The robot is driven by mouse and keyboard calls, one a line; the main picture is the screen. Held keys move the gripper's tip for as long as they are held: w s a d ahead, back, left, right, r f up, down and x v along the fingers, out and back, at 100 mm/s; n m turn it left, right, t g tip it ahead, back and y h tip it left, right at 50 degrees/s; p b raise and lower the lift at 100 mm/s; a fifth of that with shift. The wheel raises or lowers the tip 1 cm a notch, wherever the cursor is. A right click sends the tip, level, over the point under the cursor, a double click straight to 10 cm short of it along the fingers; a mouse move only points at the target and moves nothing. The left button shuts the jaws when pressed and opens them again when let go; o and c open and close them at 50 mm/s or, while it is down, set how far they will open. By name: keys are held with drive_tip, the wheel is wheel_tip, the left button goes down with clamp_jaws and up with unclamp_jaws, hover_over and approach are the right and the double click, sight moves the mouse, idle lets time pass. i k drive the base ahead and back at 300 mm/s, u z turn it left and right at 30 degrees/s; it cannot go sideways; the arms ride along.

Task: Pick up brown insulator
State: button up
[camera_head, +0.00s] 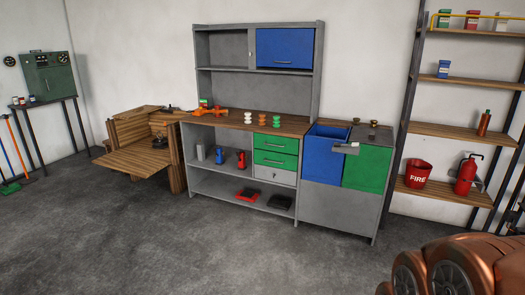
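A small stacked-disc insulator of orange-brown colour (262,119) stands upright on the wooden worktop (222,118) of the grey workbench. It is the middle one of three similar pieces in a row. A pale one (248,117) stands at its left and a green one (276,121) at its right, each apart from it. My gripper is not in view, and nothing is seen touching the insulators.
Orange and green tools (209,110) lie at the worktop's left end. A wooden bench (133,163) stands left. The grey floor (150,240) before the workbench is clear.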

sight(261, 119)
drive_tip(key=u, duration=0.1)
drive_tip(key=i, duration=2.6)
drive_tip(key=u, duration=0.15)
